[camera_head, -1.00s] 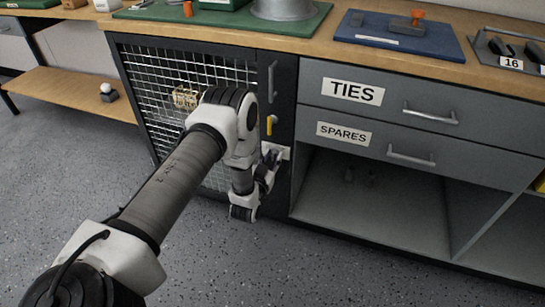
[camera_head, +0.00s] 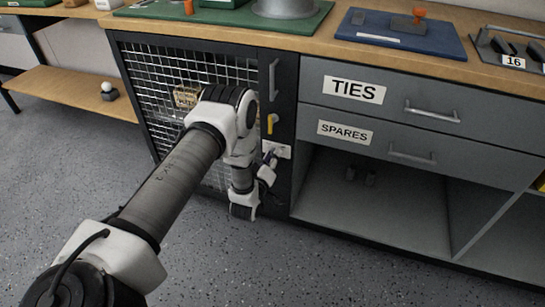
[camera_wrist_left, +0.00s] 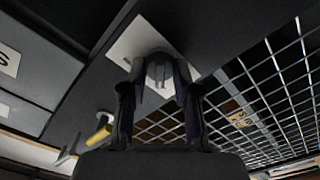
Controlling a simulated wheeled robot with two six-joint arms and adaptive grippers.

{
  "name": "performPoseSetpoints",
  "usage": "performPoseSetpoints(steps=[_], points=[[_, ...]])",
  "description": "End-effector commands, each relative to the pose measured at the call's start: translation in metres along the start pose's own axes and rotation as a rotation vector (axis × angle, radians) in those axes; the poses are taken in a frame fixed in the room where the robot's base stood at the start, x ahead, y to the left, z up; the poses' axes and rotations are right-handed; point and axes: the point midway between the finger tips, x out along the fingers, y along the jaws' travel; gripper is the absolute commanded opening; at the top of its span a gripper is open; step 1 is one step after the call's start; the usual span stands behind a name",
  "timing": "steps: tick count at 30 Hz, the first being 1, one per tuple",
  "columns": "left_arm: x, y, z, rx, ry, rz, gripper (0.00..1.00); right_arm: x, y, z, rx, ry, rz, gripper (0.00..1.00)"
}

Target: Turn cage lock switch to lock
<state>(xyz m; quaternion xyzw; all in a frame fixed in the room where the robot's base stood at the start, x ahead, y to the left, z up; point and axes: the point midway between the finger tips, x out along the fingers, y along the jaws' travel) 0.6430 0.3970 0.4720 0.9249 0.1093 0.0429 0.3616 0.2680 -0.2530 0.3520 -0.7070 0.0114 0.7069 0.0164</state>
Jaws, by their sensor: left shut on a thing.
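The cage lock switch is a grey knob (camera_wrist_left: 158,72) on a pale square plate (camera_wrist_left: 128,42), mounted on the dark frame beside the mesh cage door. In the head view the plate (camera_head: 283,151) shows at the frame's lower part, with the knob mostly hidden by my gripper. My left gripper (camera_head: 270,160) reaches the plate from the left. In the left wrist view its two fingers (camera_wrist_left: 159,82) are closed on opposite sides of the knob. The marks on the plate are too small or hidden to read. My right gripper is not in view.
The mesh cage door (camera_head: 160,85) carries a small tan sign (camera_head: 186,97). A yellow lever (camera_head: 270,123) and a grey door handle (camera_head: 273,80) sit above the switch. Drawers labelled TIES (camera_head: 353,89) and SPARES (camera_head: 344,132) stand to the right, above an open shelf bay.

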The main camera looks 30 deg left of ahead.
Motion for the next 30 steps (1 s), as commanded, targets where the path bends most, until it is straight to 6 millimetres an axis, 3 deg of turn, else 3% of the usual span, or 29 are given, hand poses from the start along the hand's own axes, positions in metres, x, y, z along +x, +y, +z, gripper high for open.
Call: performPoseSetpoints(steps=[18, 19, 21, 30], points=[[-0.0003, -0.0004, 0.0004, -0.056, -0.001, -0.001, 0.0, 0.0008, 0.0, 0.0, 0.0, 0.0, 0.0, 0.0], [-0.0003, -0.0004, 0.0004, -0.056, -0.001, -0.001, 0.34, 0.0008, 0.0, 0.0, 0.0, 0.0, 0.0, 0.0], [-0.0003, -0.0004, 0.0003, -0.056, -0.001, -0.001, 0.54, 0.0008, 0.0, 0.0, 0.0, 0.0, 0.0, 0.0], [-0.0014, -0.0004, 0.0003, -0.055, -0.001, -0.001, 0.54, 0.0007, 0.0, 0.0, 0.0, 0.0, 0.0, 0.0]])
